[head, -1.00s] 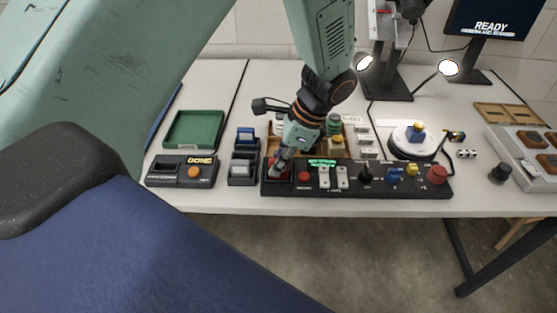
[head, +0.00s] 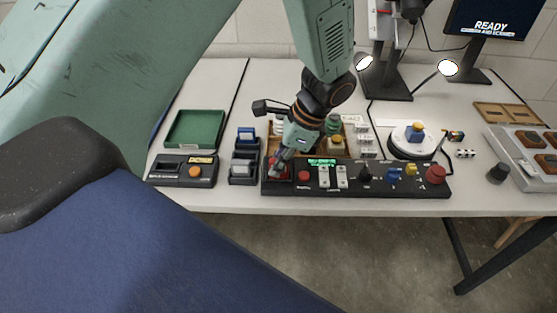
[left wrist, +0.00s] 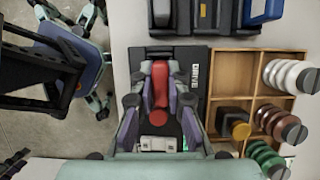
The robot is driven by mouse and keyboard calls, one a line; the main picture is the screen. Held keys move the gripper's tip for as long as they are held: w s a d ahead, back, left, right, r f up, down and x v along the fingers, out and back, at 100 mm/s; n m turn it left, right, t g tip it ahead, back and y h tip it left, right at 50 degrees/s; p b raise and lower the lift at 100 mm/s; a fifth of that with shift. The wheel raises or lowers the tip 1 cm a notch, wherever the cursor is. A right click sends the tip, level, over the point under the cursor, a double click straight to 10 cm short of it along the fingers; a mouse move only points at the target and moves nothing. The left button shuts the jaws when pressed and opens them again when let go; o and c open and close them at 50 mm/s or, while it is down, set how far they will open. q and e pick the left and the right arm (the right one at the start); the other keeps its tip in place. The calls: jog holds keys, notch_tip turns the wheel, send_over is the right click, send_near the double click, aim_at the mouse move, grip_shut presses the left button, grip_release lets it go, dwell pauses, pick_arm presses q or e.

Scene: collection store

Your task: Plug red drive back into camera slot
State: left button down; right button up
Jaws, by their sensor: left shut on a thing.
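The red drive (left wrist: 160,85) lies between the fingers of my left gripper (left wrist: 159,105) in the left wrist view, and the gripper is shut on it. In the head view my left gripper (head: 278,168) points down at the left end of the black control panel (head: 330,190). Red shows there around the fingertips. The word DRIVE is printed on the panel beside the drive in the left wrist view. The drive's lower end and the slot are hidden, so I cannot tell how deep it sits. My right gripper does not show.
Left of the panel stand a black rack with a blue block (head: 246,134), a box with an orange button (head: 195,171) and a green tray (head: 194,129). Behind the panel is a wooden compartment box (left wrist: 249,64) with spools. A white turntable (head: 411,144) stands to the right.

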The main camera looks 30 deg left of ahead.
pick_arm(q)
jog(key=shift+f, duration=0.55)
jog(key=c, duration=1.6)
grip_release()
jog(key=shift+r, duration=0.15)
jog(key=p+v, duration=1.1)
jog(key=shift+p, duration=0.3)
